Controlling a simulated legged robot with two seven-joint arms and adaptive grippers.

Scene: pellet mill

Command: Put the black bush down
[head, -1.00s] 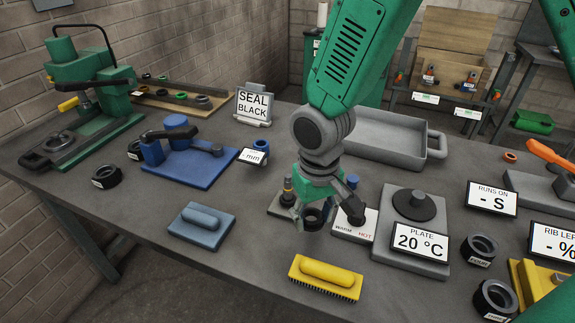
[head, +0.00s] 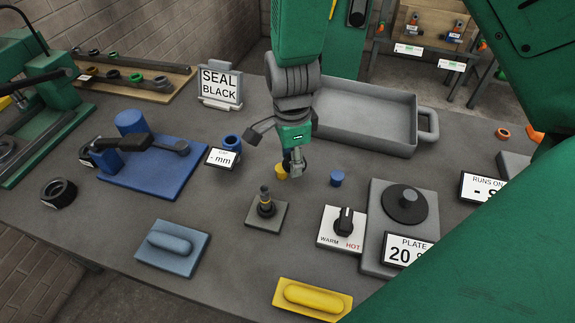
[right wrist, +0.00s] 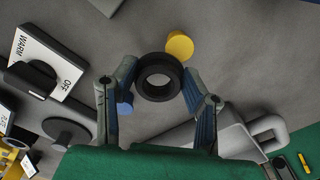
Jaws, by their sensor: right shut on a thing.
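The black bush (right wrist: 159,77) is a thick dark ring between the fingertips of my right gripper (right wrist: 158,86) in the right wrist view. The gripper is shut on it. In the head view my right gripper (head: 281,150) hangs over the middle of the table, behind the small peg stand (head: 265,209) and left of a blue cylinder (head: 336,178). A yellow cylinder (head: 281,172) shows just below the gripper. The bush is hard to make out there, and its height above the table is unclear. My left gripper is not in view.
A grey tray (head: 371,146) lies behind, beside the sign reading SEAL BLACK (head: 219,87). A WARM/HOT knob box (head: 343,226), a hot plate (head: 411,221) and a blue fixture (head: 177,165) stand around. Another black ring (head: 58,193) lies at left. Bare table lies between fixture and peg stand.

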